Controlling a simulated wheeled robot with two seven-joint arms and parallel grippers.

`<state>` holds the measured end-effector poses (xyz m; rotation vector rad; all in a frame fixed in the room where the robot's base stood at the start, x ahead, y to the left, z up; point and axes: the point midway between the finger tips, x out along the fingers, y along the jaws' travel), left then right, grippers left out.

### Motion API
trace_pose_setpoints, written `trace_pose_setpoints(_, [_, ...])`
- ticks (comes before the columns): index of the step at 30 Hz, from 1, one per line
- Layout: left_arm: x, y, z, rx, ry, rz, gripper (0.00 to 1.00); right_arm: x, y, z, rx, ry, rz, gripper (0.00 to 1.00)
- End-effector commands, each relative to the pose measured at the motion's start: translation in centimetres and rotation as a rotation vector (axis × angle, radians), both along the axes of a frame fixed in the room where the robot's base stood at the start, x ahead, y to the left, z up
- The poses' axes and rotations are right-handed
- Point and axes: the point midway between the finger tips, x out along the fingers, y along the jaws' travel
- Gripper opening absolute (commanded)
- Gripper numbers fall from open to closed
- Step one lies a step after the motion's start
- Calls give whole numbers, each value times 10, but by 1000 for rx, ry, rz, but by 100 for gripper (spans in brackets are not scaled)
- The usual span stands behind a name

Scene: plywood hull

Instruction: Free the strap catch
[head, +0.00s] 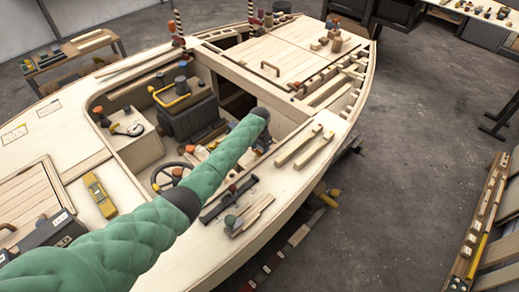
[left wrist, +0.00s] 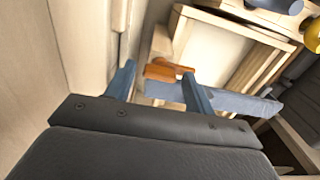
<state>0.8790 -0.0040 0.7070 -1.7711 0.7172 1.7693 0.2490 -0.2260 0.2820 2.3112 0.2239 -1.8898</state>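In the left wrist view, my left gripper (left wrist: 158,70) is open, with its two blue-grey fingers spread apart. An orange catch (left wrist: 163,69) lies just beyond and between the fingertips, close to the right one. A blue-grey strap (left wrist: 235,103) runs from below the catch to the right, passing behind the right finger. I cannot tell whether a fingertip touches the catch. In the head view, my green-sleeved left arm reaches over the hull into the open cockpit, and the catch and strap cannot be made out. My right gripper is in neither view.
The plywood hull (head: 205,262) surrounds the cockpit, with a dark engine block (head: 190,112) and a steering wheel (head: 172,177) inside. Wooden strips (head: 300,149) and a black bar (head: 229,199) lie on the side deck. A pale panel stands close left of my gripper.

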Motion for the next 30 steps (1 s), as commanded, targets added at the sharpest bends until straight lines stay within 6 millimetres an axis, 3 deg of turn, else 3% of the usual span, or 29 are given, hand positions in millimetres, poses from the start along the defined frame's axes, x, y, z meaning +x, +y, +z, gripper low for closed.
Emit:
trace_pose_setpoints(13, [0,0,8,0,0,0,58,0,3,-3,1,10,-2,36])
trace_pose_setpoints(24, [1,0,60,-1,-1,-1,58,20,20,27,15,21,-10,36])
trace_pose_setpoints(30, [0,0,75,0,0,0,58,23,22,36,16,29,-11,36])
